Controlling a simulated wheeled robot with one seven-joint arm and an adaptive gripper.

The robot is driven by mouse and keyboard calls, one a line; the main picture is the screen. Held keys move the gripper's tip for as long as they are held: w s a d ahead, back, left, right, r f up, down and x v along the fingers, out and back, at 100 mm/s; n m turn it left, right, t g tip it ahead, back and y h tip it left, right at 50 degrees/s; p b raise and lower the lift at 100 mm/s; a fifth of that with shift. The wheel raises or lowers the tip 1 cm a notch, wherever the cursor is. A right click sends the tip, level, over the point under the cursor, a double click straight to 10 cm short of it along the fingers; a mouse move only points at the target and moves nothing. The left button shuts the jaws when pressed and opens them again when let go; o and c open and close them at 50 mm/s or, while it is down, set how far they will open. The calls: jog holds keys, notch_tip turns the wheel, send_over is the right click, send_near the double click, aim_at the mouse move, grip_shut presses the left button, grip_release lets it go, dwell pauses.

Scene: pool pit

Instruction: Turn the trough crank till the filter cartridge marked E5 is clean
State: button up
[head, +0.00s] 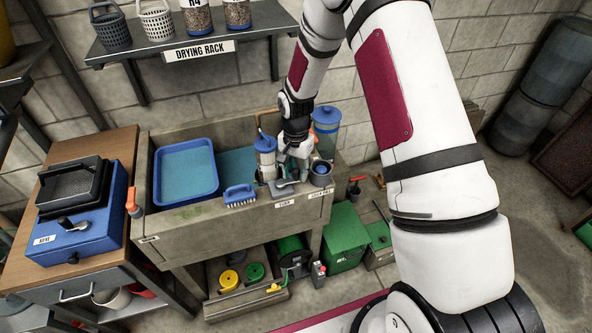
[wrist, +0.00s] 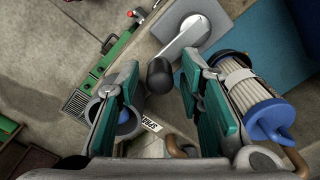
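The trough crank (wrist: 188,38) is a grey metal arm on a round plate, with a dark knob (wrist: 158,75) at its end. In the head view the crank (head: 284,186) sits at the trough's front right. My gripper (wrist: 160,72) is open, its teal-padded fingers on either side of the knob with gaps showing. In the head view my gripper (head: 294,164) is over the crank, partly hidden by the arm. A pleated white filter cartridge (wrist: 246,88) with a blue cap is beside the right finger. No E5 mark is readable.
The concrete trough (head: 220,228) holds a blue tray (head: 187,172), and a blue brush (head: 240,196) lies on its front rim. A blue-lidded canister (head: 326,122) and a dark blue cup (head: 320,173) stand close to my gripper. The drying rack (head: 170,43) is above.

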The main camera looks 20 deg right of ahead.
grip_shut()
jog(key=shift+w, duration=0.1)
jog(key=n, duration=0.1)
jog(key=w+n+b, duration=0.1)
jog(key=n, duration=0.1)
jog(key=w+n+b, duration=0.1)
jog(key=shift+a+n, duration=0.2)
jog(key=shift+n, duration=0.1)
jog(key=shift+w+a+n+b, duration=0.45)
jog(key=shift+a+n+b, duration=0.25)
jog(key=shift+n, duration=1.5)
jog(key=shift+w+a+n+b, duration=0.45)
jog(key=shift+a+n+b, duration=0.3)
jog(key=shift+n, duration=1.45)
jog(key=shift+w+a+n+b, duration=0.45)
jog(key=shift+a+n+b, duration=0.25)
jog(key=shift+n, duration=1.5)
